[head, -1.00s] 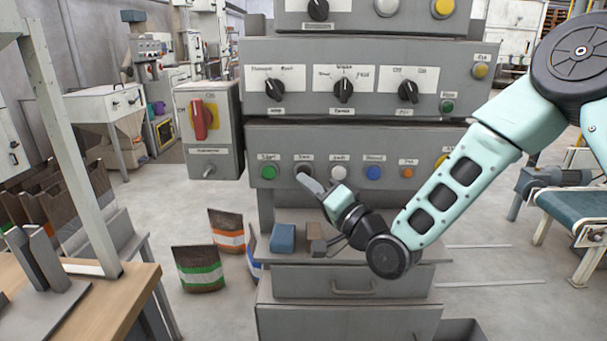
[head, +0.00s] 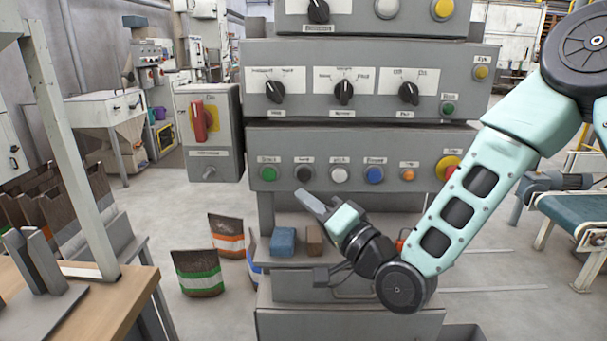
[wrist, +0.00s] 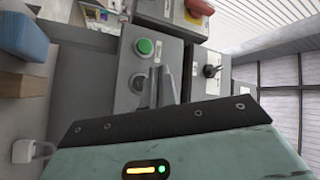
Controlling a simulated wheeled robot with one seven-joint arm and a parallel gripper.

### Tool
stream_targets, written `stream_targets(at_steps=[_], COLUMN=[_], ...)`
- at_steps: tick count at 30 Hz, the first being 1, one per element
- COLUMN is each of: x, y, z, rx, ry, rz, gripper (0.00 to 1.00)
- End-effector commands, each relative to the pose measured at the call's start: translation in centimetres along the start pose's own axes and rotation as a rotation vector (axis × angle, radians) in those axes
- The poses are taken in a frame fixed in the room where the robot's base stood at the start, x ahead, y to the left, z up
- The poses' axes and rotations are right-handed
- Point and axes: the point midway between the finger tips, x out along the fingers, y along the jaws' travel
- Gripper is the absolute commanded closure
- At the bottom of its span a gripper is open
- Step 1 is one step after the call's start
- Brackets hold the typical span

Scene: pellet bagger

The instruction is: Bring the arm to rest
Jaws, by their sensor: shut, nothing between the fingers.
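My gripper (head: 314,204) is shut and empty. In the head view its fingers point up and left, just below the row of push buttons on the grey control panel (head: 400,145), apart from it. The black button (head: 303,173) is uncovered above the fingertips, between the green button (head: 268,174) and the white button (head: 339,175). In the wrist view the fingers (wrist: 165,88) stand in front of the panel, with the green button (wrist: 145,46) beyond them.
A blue block (head: 283,241) and a brown block (head: 314,239) lie on the shelf below the panel. A switch box with a red handle (head: 200,120) is at left. A wooden bench (head: 110,300) stands front left. Bags stand on the floor.

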Motion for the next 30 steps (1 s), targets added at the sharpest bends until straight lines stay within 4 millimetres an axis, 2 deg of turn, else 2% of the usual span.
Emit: stream_targets(at_steps=[4,6,11,15,20,27,30], x=[0.2,0.0,-2.2,-5.8,-11.3,-20.8,-23.9], y=[-0.8,-1.3,-1.9,-2.7,-4.5,-9.5,-11.5], z=[1.2,2.4,4.8,5.6,5.1,3.3,2.8], rx=[-0.074,-0.145,-0.341,-0.487,-0.609,-0.673,-0.667], ry=[-0.1,-0.197,-0.464,-0.693,-0.947,-1.314,-1.432], rz=[0.059,0.122,0.304,0.464,0.633,0.828,0.87], gripper=[1.0,1.0,1.0,1.0,1.0,1.0,1.0])
